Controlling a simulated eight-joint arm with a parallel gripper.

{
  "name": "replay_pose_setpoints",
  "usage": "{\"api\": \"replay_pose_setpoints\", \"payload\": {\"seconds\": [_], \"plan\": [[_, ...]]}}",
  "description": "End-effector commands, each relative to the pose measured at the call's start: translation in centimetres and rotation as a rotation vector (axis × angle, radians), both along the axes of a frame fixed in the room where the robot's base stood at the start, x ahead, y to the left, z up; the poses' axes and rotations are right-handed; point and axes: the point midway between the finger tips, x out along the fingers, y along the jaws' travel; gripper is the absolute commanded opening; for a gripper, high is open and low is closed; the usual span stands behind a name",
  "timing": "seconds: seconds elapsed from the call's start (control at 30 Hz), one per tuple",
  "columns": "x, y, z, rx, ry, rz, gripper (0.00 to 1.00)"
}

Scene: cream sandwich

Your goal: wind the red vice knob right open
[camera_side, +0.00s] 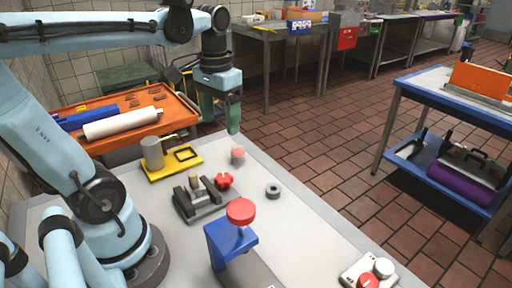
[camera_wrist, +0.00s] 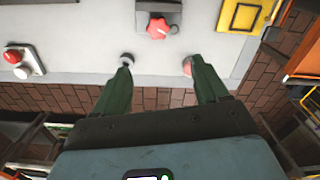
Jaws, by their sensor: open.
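The red vice knob (camera_side: 224,181) is a lobed knob on the right end of a small dark grey vice (camera_side: 186,206). A small tan piece stands at the vice jaws; I cannot tell how tightly it is held. In the wrist view the knob (camera_wrist: 157,28) shows on the near side of the vice (camera_wrist: 150,6), beyond my fingertips. My gripper (camera_side: 234,131) hangs well above the table near its far edge, apart from the knob. In the wrist view its two green fingers (camera_wrist: 160,66) are wide apart with nothing between them.
A blue stand with a red disc (camera_side: 240,211) rises in front of the vice. A dark ring (camera_side: 273,191) and a pinkish cylinder (camera_side: 237,153) stand near the knob. A yellow tray (camera_side: 160,174) is behind; a red-and-white button box (camera_side: 350,272) is front right.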

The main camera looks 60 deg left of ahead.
Motion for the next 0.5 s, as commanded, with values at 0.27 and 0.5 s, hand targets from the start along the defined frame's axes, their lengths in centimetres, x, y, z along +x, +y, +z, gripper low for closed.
{"api": "replay_pose_setpoints", "payload": {"seconds": [0.27,0.5], "plan": [[-0.7,-0.4,-3.2,-0.004,0.003,-0.37,0.73],[-0.7,-0.4,-4.5,-0.005,0.003,-0.41,0.73]]}}
